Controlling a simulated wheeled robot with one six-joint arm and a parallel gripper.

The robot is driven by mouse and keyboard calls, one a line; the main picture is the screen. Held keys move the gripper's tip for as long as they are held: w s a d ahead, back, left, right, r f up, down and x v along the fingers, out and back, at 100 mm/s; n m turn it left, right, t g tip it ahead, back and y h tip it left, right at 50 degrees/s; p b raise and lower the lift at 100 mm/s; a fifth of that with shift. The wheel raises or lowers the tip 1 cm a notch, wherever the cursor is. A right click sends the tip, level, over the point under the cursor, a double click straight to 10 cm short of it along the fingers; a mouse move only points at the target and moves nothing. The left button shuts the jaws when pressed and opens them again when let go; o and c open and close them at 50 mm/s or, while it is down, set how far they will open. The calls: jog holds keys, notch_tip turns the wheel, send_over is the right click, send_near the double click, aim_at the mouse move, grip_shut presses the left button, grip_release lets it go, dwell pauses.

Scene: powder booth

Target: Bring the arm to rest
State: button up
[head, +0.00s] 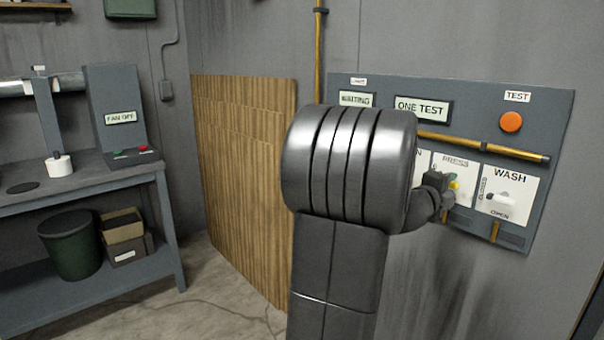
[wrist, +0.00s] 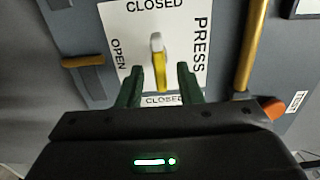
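My gripper (wrist: 158,76) is open in the wrist view, with two green fingers spread apart. A lever with a yellow and white handle (wrist: 158,68) shows between and just beyond the fingertips, with a gap on each side. It sits on a white plate (wrist: 128,25) marked PRESS, OPEN and CLOSED. In the head view my gripper (head: 437,188) is close to the grey wall panel (head: 560,120), left of the WASH plate (head: 510,190). My arm hides the panel's left part. Whether the fingers touch the lever cannot be told.
An orange button (head: 511,122) and a yellow pipe (head: 490,147) are on the panel. A wooden board (head: 240,170) leans on the wall to the left. A workbench (head: 100,185) stands at the far left, with a dark bin (head: 70,245) on its lower shelf.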

jog(key=shift+x, duration=1)
jog(key=shift+a, duration=0.1)
